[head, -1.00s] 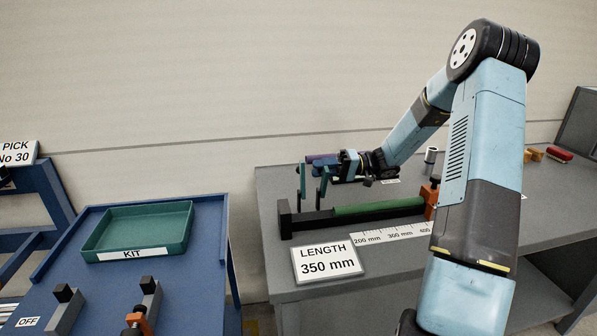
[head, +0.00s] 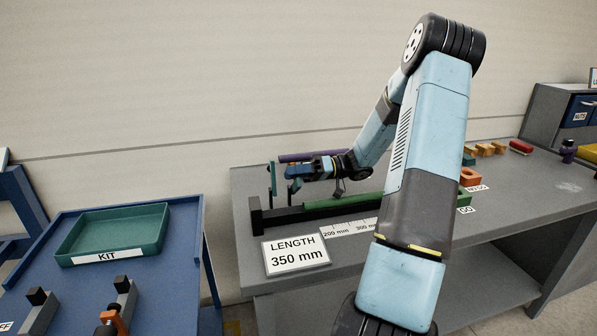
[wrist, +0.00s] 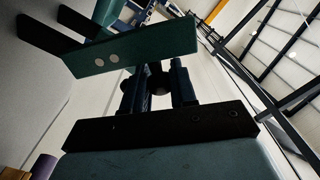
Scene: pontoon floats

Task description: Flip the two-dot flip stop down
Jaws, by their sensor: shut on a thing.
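The two-dot flip stop is a teal bar with two pale dots, close in front of my gripper in the wrist view (wrist: 150,45). In the head view the stop at my gripper (head: 293,186) stands up above the black end of the length gauge (head: 285,214). A second teal stop (head: 272,180) stands upright just left of it. My gripper (head: 296,171) reaches in from the right and is shut on the two-dot stop. In the wrist view its two fingers (wrist: 157,72) meet the bar, and their contact is partly hidden behind it.
A green tube (head: 342,203) lies along the gauge, partly behind my arm. A purple bar (head: 312,156) lies behind my gripper. A KIT tray (head: 120,228) stands on the blue table at left.

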